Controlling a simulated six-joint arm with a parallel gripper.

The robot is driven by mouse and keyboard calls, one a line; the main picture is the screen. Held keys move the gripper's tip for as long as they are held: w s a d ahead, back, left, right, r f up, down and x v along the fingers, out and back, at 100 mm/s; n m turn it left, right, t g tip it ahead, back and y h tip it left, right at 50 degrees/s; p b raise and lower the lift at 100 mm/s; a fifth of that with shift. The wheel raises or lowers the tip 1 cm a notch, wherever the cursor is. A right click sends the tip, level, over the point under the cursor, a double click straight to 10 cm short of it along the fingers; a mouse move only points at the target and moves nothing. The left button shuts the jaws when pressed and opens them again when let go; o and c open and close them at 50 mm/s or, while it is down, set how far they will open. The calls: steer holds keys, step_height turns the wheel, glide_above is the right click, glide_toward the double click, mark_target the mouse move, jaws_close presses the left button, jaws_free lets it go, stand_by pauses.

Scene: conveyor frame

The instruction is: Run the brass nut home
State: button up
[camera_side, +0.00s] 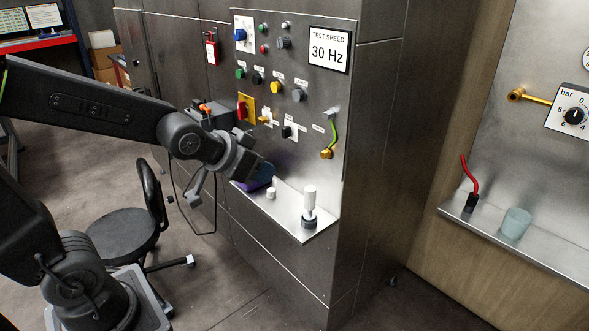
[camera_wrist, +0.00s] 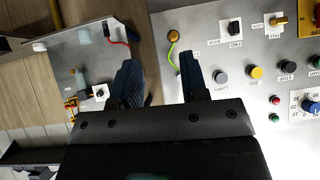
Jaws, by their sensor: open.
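The brass nut (camera_side: 326,154) is at the lower end of a short green-and-yellow wire on the upright metal panel. In the wrist view a round brass piece (camera_wrist: 174,35) shows at one end of that wire, beyond the fingertips and near the right finger. The thread behind it is too small to make out. My gripper (camera_wrist: 160,62) is open, with its two dark fingers apart and nothing between them. In the side view my gripper is left of the nut, clear of it, and its fingers are hard to make out.
Knobs and buttons crowd the panel (camera_side: 312,85), including a red-handled switch (camera_side: 241,109). A stool (camera_side: 122,232) stands left.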

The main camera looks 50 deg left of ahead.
steer(key=w+a+f+t, duration=0.2)
steer(key=w+f+t, duration=0.1)
steer(key=w, duration=0.5)
steer(key=t, duration=0.5)
glide_toward(323, 156)
steer(key=shift+w+a+h, duration=0.1)
steer(key=shift+a+h, duration=0.15)
steer(key=shift+h, duration=0.15)
steer(key=w, duration=0.9)
steer(key=shift+c, duration=0.3)
steer(key=shift+s, duration=0.15)
jaws_close()
steer(key=m, duration=0.7)
steer(key=shift+m, duration=0.3)
steer(key=m, duration=0.4)
steer(key=shift+m, duration=0.3)
steer(key=m, duration=2.2)
steer(key=shift+c, duration=1.1)
jaws_free()
steer(key=shift+m, duration=0.5)
steer(key=o, duration=0.5)
